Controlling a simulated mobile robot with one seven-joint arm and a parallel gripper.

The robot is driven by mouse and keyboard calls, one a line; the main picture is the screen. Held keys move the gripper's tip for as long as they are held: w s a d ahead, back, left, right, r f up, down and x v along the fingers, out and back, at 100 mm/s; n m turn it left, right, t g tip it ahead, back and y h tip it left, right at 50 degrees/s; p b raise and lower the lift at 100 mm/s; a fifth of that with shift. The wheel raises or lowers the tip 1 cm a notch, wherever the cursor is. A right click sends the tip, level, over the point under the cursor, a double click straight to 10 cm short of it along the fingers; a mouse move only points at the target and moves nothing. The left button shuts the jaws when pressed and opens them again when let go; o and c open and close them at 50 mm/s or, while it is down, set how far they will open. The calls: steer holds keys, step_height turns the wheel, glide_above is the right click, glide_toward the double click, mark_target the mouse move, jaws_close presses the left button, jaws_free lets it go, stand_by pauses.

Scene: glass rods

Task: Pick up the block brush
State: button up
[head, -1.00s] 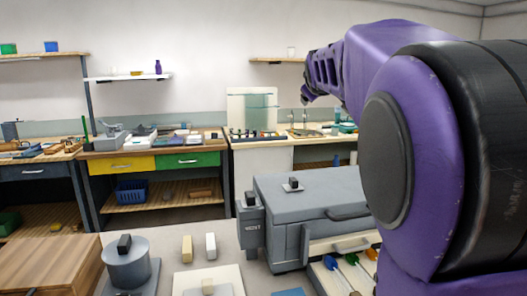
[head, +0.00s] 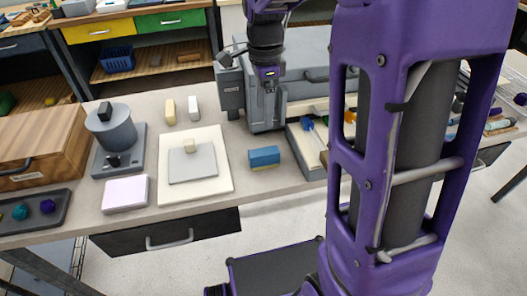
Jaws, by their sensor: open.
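A small blue block (head: 264,157) lies on the table near its front edge in the head view, to the right of a cream board. It looks like the block brush, but its bristles cannot be made out clearly. My gripper (head: 270,112) points down in front of the grey cabinet, above and behind the blue block and apart from it. The gripper is open, and nothing shows between its fingers.
The grey cabinet (head: 312,58) stands behind the gripper. A tray with coloured-handled tools (head: 300,150) lies right of the block. The cream board (head: 222,182) with a grey plate is left. A tan block (head: 168,112) and a white block (head: 194,104) stand farther back.

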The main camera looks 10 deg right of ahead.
mark_target(264, 151)
step_height(264, 151, down, 12)
steer(key=shift+r+b, duration=0.1)
steer(key=shift+b, duration=0.45)
steer(key=shift+w+f, duration=0.2)
steer(key=shift+f, duration=1.2)
steer(key=shift+w+f, duration=0.15)
steer(key=shift+f, duration=1.2)
steer(key=shift+f+b, duration=0.25)
steer(key=shift+b, duration=0.15)
jaws_close()
